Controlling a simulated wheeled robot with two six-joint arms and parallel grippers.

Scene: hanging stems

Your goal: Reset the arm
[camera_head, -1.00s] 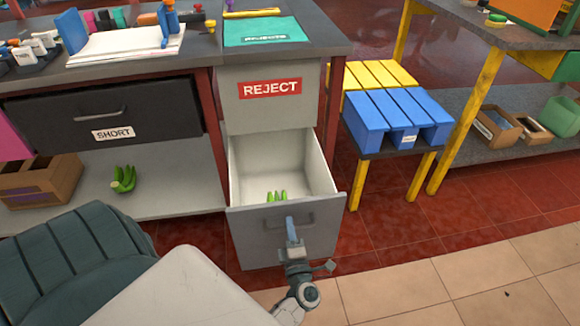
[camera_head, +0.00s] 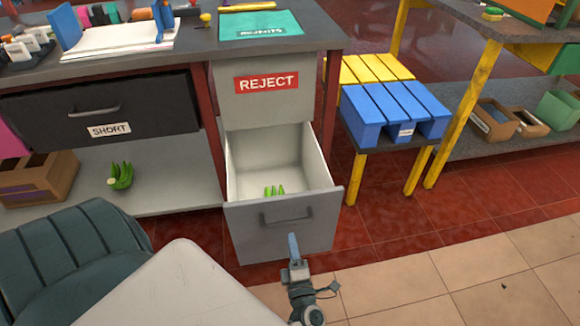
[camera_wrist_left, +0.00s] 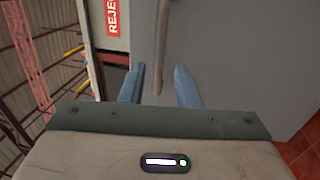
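My left gripper (camera_head: 293,247) is in front of the open grey drawer (camera_head: 262,238), below and to the right of its handle (camera_head: 287,214). In the left wrist view its two blue fingers (camera_wrist_left: 158,88) are spread apart, with the drawer handle (camera_wrist_left: 161,50) seen beyond and between them. Nothing is held, and the fingers look clear of the handle. The drawer is pulled out under the panel marked REJECT (camera_head: 266,83). Green bananas (camera_head: 274,190) lie inside it. My right gripper is not in view.
A dark drawer marked SHORT (camera_head: 108,128) is shut at left. Below it a shelf (camera_head: 160,185) holds green bananas (camera_head: 121,176) and a cardboard box (camera_head: 40,182). A low stand with blue slats (camera_head: 395,108) is at right. Open tiled floor (camera_head: 400,280) lies at lower right.

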